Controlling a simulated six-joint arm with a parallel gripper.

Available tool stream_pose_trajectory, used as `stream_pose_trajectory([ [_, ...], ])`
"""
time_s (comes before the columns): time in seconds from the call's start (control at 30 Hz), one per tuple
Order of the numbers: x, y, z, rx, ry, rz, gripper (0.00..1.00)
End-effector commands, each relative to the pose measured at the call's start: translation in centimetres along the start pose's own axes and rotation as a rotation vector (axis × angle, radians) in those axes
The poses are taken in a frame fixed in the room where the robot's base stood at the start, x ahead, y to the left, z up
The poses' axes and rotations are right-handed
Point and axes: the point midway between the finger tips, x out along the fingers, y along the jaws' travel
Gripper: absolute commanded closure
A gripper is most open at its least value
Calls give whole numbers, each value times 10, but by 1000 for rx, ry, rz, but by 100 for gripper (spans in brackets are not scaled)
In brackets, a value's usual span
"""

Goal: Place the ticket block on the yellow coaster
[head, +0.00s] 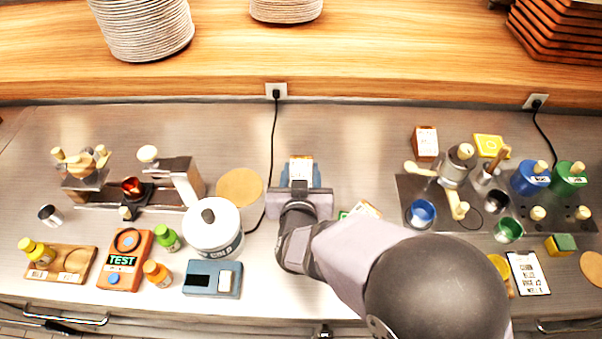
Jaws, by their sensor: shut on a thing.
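My gripper (301,181) is left of centre in the head view, over the steel counter. It is shut on a small block with a pale printed face and an orange-brown edge (301,168), which looks like the ticket block. Its lower part is hidden by my gripper, and I cannot tell whether it touches the counter. The yellow coaster (490,146) looks like the flat yellow square with a pale mark, at the back right. It lies well to the right of my gripper, behind the metal fittings.
A brown box with a white label (425,142) stands left of the yellow square. A metal station (414,187) with cups and knobs fills the right. The back middle counter is clear.

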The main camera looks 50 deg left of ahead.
Motion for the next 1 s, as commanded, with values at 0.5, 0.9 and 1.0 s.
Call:
stream_pose_trajectory([
  [0.5,4,0,10,1,3,-1,86],
  [0.9,4,0,9,1,2,-1,39],
  [1.0,2,0,6,2,2,-1,39],
])
